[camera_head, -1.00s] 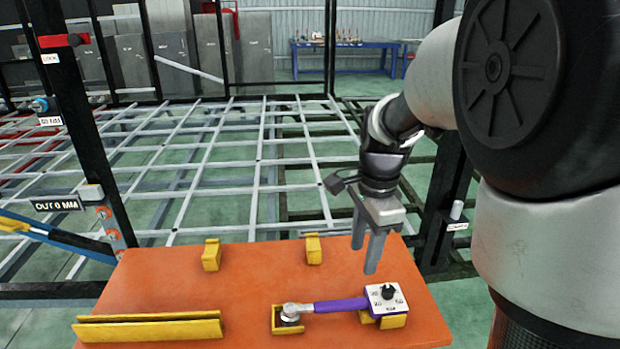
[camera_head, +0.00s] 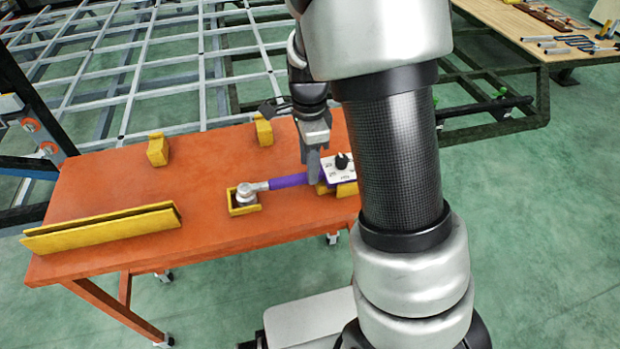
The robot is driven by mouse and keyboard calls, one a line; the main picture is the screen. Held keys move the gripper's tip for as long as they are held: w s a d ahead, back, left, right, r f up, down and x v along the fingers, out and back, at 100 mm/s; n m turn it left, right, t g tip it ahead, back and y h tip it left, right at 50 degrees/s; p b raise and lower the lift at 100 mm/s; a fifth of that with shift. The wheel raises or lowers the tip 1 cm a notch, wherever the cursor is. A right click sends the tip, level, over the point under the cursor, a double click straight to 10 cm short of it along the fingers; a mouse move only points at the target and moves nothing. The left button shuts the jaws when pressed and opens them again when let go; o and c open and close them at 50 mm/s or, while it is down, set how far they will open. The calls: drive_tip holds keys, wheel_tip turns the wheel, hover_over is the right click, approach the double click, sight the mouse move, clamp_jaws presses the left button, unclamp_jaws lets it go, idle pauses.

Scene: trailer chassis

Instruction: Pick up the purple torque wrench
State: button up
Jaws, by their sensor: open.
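The purple torque wrench (camera_head: 288,181) lies across the right part of the orange table. Its silver ratchet head (camera_head: 246,192) sits in a yellow U-shaped holder (camera_head: 243,209) at the left. Its right end, under a white plate with a black knob (camera_head: 341,163), rests on another yellow support (camera_head: 346,189) and is partly hidden by my arm. My gripper (camera_head: 314,178) points down at the wrench's handle, near the white plate. Its jaws are open. Only one finger shows clearly, overlapping the handle in view, so I cannot tell whether the fingers straddle or touch it.
The orange table (camera_head: 205,185) has a long yellow channel (camera_head: 103,228) at front left and two yellow brackets (camera_head: 158,149) along the back. A grey grid frame (camera_head: 180,68) stands behind. A wooden bench with tools (camera_head: 520,30) is at back right. The table's middle is clear.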

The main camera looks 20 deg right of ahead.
sight(298, 183)
wheel_tip(298, 183, down, 5)
drive_tip(key=shift+f+b, duration=0.1)
drive_tip(key=shift+b, duration=0.65)
clamp_jaws()
